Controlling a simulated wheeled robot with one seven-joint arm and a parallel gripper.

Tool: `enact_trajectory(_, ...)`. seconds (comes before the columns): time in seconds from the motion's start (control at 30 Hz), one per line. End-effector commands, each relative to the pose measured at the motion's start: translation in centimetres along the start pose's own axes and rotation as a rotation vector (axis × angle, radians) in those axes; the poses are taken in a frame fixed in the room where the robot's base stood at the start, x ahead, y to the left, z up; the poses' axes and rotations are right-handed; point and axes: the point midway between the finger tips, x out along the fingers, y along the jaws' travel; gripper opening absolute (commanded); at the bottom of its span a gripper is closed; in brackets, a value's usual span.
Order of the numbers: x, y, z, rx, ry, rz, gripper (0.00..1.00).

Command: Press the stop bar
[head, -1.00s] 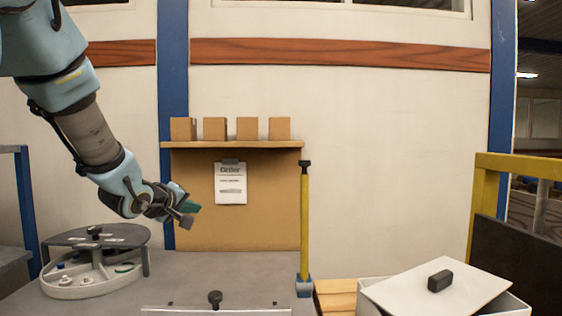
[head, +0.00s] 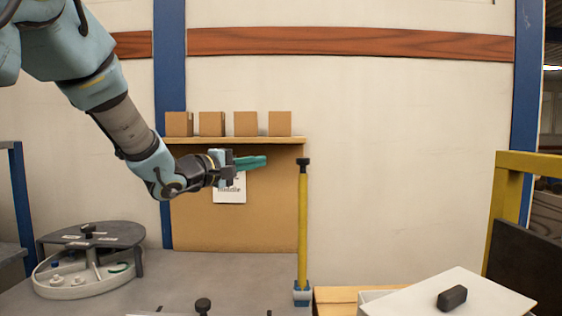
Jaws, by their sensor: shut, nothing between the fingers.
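An upright yellow bar (head: 303,225) with a black cap stands in a blue and white base at the right end of the grey bench. It is the most bar-like thing in view, but I cannot tell whether it is the stop bar. My gripper (head: 262,162) is shut and empty, with its teal fingers pointing right. In the picture it sits left of the bar's black cap (head: 303,162), with a gap between them. My gripper covers part of the paper sheet on the brown panel.
A round tray (head: 72,292) with small parts under a grey cover (head: 90,235) stands at left. A black knob (head: 203,306) is at the front. A white lid (head: 410,300) with a black handle lies at right. Several boxes sit on the shelf (head: 235,140).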

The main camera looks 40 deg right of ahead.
Motion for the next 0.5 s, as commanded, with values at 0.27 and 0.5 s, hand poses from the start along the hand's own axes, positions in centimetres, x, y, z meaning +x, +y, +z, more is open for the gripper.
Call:
enact_trajectory(0.27,4.2,0.2,0.1,-0.001,-0.003,-0.001,0.00)
enact_trajectory(0.5,8.7,0.2,0.1,-0.001,-0.002,-0.002,0.00)
